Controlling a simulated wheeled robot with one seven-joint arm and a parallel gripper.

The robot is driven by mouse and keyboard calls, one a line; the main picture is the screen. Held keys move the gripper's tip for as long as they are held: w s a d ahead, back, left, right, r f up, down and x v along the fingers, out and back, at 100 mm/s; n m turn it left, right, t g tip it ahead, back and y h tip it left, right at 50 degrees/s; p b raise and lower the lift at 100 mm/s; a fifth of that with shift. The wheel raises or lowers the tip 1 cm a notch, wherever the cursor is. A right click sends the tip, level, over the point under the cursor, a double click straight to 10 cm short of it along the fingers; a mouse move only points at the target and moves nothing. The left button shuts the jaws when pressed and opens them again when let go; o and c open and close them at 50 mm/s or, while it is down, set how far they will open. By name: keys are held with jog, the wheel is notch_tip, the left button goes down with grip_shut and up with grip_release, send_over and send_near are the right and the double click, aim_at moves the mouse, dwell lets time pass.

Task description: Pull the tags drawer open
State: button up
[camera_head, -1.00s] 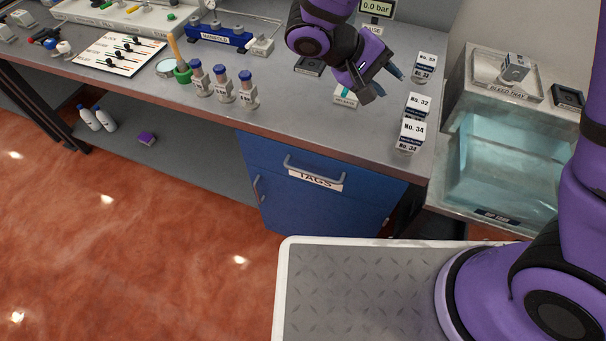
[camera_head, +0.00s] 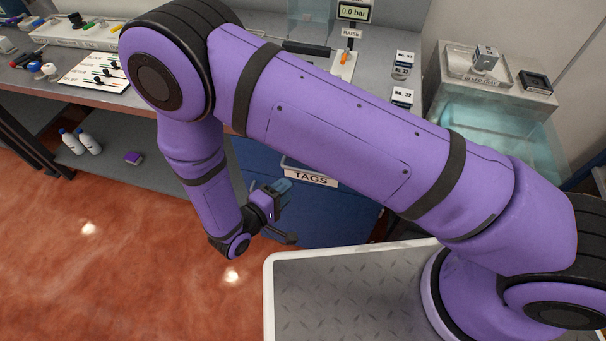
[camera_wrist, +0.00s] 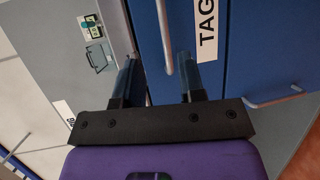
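The tags drawer (camera_wrist: 211,76) has a blue front with a white "TAGS" label (camera_head: 310,178) and looks closed. Its grey bar handle (camera_wrist: 163,32) shows in the wrist view, lying in the picture between my two fingers. In the head view my upper arm hides most of the handle. My gripper (camera_head: 287,212) is open in front of the blue cabinet, its fingers apart. It also shows in the wrist view (camera_wrist: 157,62). I cannot tell whether the fingertips reach past the bar; no contact is visible.
A second grey handle (camera_wrist: 272,100) sits on the blue front beside the drawer. The workbench (camera_head: 375,80) above carries white boxes and a pressure display (camera_head: 354,13). White bottles (camera_head: 80,142) stand on the low shelf at left. The red floor is clear at left.

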jog(key=x, duration=1)
jog(key=shift+w+f, duration=0.2)
jog(key=shift+f, duration=0.05)
jog(key=shift+c, duration=0.3)
grip_shut()
